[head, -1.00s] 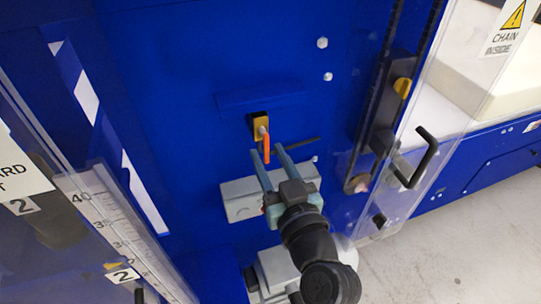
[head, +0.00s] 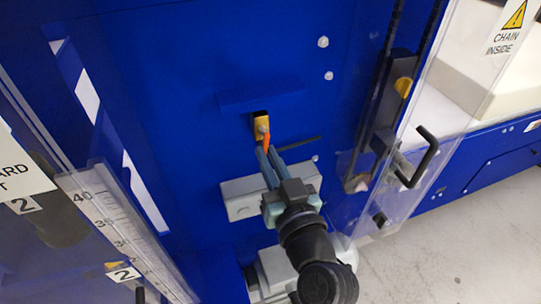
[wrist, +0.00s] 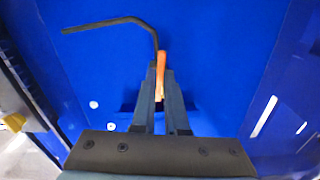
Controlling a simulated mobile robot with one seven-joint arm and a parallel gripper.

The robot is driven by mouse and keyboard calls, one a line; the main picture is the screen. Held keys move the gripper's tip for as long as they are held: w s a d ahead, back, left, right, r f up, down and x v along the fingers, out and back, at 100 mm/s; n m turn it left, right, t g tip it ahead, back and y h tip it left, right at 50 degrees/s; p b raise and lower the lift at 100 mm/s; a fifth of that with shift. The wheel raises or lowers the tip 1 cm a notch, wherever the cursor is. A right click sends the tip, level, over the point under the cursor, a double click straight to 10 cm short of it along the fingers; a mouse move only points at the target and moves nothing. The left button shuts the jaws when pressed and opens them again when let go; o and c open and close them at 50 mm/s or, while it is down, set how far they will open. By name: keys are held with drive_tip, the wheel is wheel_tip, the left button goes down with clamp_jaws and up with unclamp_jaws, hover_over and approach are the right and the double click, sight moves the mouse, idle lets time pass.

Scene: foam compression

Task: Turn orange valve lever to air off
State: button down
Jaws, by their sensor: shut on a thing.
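The orange valve lever (head: 266,143) hangs down from a yellow valve body (head: 260,126) on the blue machine panel. It points nearly straight down, tilted slightly to the right. My gripper (head: 268,154) is shut on the lower part of the lever, its two blue-grey fingers close together. In the wrist view the lever (wrist: 161,66) sits between the fingertips (wrist: 161,82), with its end sticking out past them. The fingers hide part of the lever in the head view.
A grey box (head: 242,199) is on the panel below, under my gripper. A clear door with a black handle (head: 419,158) is at the right. A ruler scale (head: 110,215) stands at the lower left.

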drive_tip(key=shift+s+a+r+m+p, duration=0.15)
drive_tip(key=shift+a+r+m+p, duration=0.3)
drive_tip(key=shift+m+p, duration=1.6)
drive_tip(key=shift+s+a+r+m+p, duration=0.1)
drive_tip(key=shift+a+r+m+p, duration=0.4)
drive_tip(key=shift+m, duration=2.85)
drive_tip(key=shift+s+a+r+m+p, duration=0.15)
drive_tip(key=shift+a+r+m+p, duration=0.3)
drive_tip(key=shift+m+p, duration=1.65)
drive_tip(key=shift+d+r+m+b, duration=0.1)
drive_tip(key=shift+d+m+b, duration=0.05)
drive_tip(key=shift+m+b, duration=0.55)
drive_tip(key=c, duration=0.9)
unclamp_jaws()
drive_tip(key=shift+c, duration=0.2)
drive_tip(key=shift+s, duration=0.1)
